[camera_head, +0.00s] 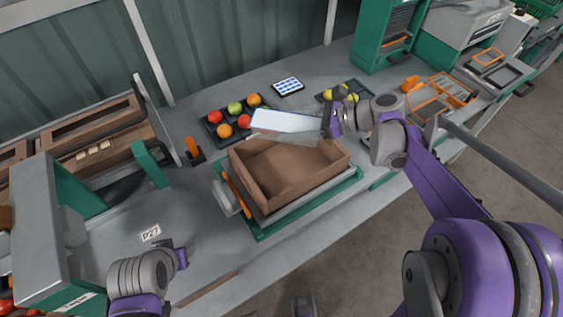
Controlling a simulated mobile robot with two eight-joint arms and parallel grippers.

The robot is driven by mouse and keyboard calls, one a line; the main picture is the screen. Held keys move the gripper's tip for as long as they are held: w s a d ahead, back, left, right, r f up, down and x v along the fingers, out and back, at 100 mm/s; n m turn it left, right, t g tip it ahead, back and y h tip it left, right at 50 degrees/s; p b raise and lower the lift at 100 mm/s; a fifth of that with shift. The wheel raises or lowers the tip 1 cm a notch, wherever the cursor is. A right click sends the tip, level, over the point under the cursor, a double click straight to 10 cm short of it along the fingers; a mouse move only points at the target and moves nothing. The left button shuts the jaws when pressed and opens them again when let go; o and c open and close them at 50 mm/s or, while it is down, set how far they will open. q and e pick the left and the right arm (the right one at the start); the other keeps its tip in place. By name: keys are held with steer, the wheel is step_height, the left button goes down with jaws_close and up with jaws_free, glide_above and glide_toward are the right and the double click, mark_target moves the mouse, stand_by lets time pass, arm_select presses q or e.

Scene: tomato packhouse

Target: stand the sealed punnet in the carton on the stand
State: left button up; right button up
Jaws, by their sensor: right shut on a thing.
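The sealed punnet (286,121) is a flat, pale, partly see-through box. My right gripper (329,122) is shut on its right end and holds it above the back edge of the carton. The carton (331,173) is brown and open-topped, with no contents that I can make out. It sits on the green and grey stand (317,200) in the middle of the bench. My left gripper (181,258) is low over the bench at the lower left, apart from the carton. Its fingers are too small and turned away to show their opening.
A dark tray (211,133) of red, orange and green tomatoes stands behind the carton. Another tray (322,98) holds yellow ones. A keypad (288,87) lies between them. An orange-handled tool (192,150) stands left. The bench (196,215) is clear left of the stand.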

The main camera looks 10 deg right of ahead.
arm_select(q)
steer(key=shift+s+d+f, duration=0.15)
steer(key=shift+f, duration=0.15)
steer(key=shift+f+b, duration=0.2)
steer(key=shift+b, duration=0.15)
arm_select(e)
steer(key=shift+d+f, duration=0.1)
steer(key=shift+f, duration=4.7)
arm_select(q)
steer(key=shift+f, duration=0.1)
arm_select(e)
steer(key=shift+f, duration=0.1)
arm_select(q)
steer(key=shift+s+f+b, duration=0.2)
steer(key=shift+f+b, duration=0.2)
steer(key=shift+b, duration=0.05)
arm_select(e)
steer(key=shift+f, duration=0.4)
steer(key=o, duration=0.9)
steer(key=shift+c, duration=0.2)
steer(key=shift+o, duration=1)
steer(key=shift+r, duration=0.1)
